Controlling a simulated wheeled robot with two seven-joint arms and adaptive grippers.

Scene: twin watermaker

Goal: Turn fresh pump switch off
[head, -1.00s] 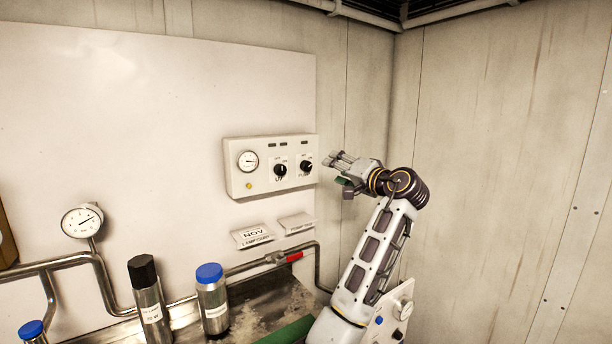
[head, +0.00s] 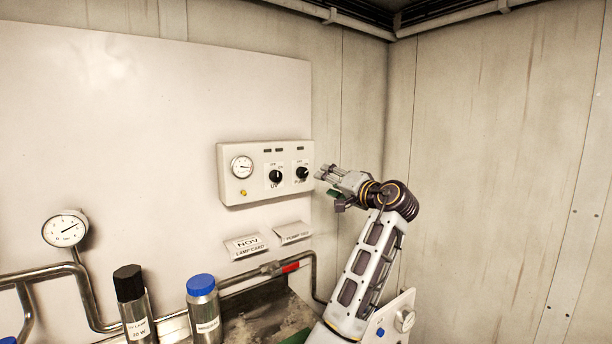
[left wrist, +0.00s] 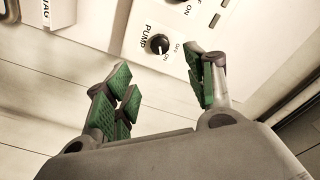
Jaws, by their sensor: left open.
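The pump switch (head: 302,173) is a black round knob on the right of the white control box (head: 232,192). In the left wrist view the knob (left wrist: 158,44) sits beside its PUMP, OFF and ON labels, and its pale mark seems to face ON. My left gripper (head: 320,174) is just right of the box's right edge in the head view. In the left wrist view its green-padded fingers (left wrist: 163,78) are spread and empty, with the knob beyond the gap and apart from them. My right gripper is not in view.
The UV knob (head: 276,176) is left of the pump switch, with a gauge (head: 242,167) further left. Cards (head: 246,246) hang below the box. A pipe with a red handle (head: 290,267), a blue-capped bottle (head: 204,310) and a black-capped cylinder (head: 134,310) stand lower.

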